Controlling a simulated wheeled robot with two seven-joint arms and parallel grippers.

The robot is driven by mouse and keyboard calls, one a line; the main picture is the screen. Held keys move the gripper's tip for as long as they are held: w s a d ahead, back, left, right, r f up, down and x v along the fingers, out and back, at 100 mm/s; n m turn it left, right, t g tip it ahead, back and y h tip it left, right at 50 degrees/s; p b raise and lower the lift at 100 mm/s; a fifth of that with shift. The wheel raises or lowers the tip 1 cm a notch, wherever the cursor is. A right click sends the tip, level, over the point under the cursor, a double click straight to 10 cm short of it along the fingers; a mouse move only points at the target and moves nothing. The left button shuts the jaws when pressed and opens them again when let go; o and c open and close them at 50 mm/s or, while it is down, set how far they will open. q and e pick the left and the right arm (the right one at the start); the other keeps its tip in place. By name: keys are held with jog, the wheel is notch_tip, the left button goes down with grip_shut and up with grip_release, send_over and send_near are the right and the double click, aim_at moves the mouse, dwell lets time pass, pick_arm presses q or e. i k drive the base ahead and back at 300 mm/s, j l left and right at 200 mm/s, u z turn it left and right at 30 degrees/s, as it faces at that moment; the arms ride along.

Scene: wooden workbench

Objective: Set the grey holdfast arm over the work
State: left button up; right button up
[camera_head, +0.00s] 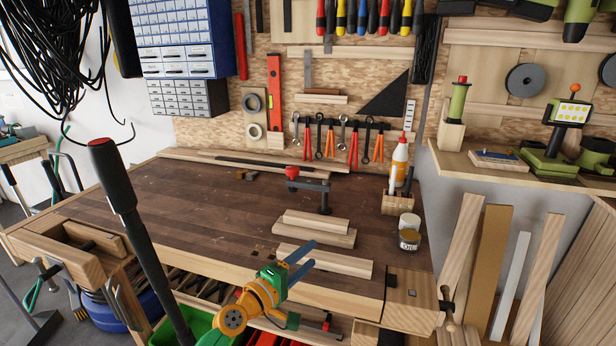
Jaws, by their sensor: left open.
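The grey holdfast arm (312,186) stands on the bench toward the back, on a dark upright post, with a red knob at its left end. The arm points left from the post, behind the wooden pieces and not over them. The work appears to be the stacked wooden pieces (314,234) in front of it. A separate light board (335,264) lies nearer the front edge. My left gripper (313,253) is at the front of the bench with its two blue fingers apart and nothing between them. It is well short of the holdfast. My right gripper is not in view.
The wooden bench top (200,205) is mostly clear on the left. A glue bottle (399,160) in a wooden block, a jar (409,238) and a pale roll (410,221) stand at the right. A dark red-topped pole (128,205) crosses the left foreground.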

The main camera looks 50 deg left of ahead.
aim_at(302, 184)
jog(key=i+j, duration=0.2)
jog(key=j, duration=0.2)
jog(key=i+j, duration=0.25)
jog(key=j, duration=0.15)
jog(key=i+j, duration=0.2)
jog(key=j, duration=0.2)
